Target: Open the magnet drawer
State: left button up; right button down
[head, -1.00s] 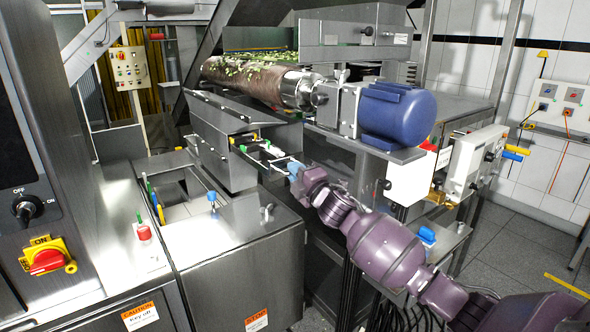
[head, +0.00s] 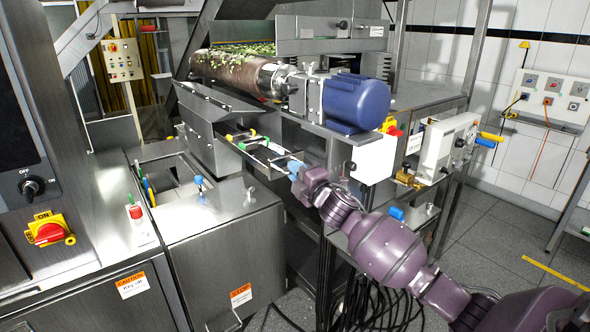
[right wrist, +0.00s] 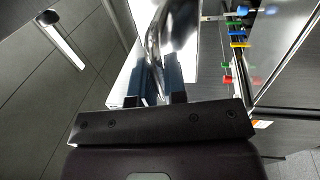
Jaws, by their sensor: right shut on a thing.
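The magnet drawer (head: 262,154) sticks out of the metal housing (head: 212,139) below the conveyor roller, at the centre of the head view. Its frame is partly out, with rods and small coloured ends showing. My right gripper (head: 295,168) is at the drawer's front end, shut on its handle; the grip itself is small and partly hidden there. In the right wrist view the fingers (right wrist: 157,92) with blue pads stand around a shiny metal part. My left gripper is not in view.
A blue motor (head: 356,103) stands just above and behind my right gripper. A steel cabinet (head: 225,240) with a blue knob (head: 199,181) is at lower left. A control box (head: 448,147) is on the right. Open floor lies farther right.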

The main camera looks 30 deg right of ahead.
jog(key=c, duration=1.2)
grip_release()
jog(key=b+v, duration=0.1)
jog(key=v, duration=0.9)
jog(key=shift+s+f, duration=0.1)
jog(key=shift+s, duration=0.3)
jog(key=shift+d, duration=0.1)
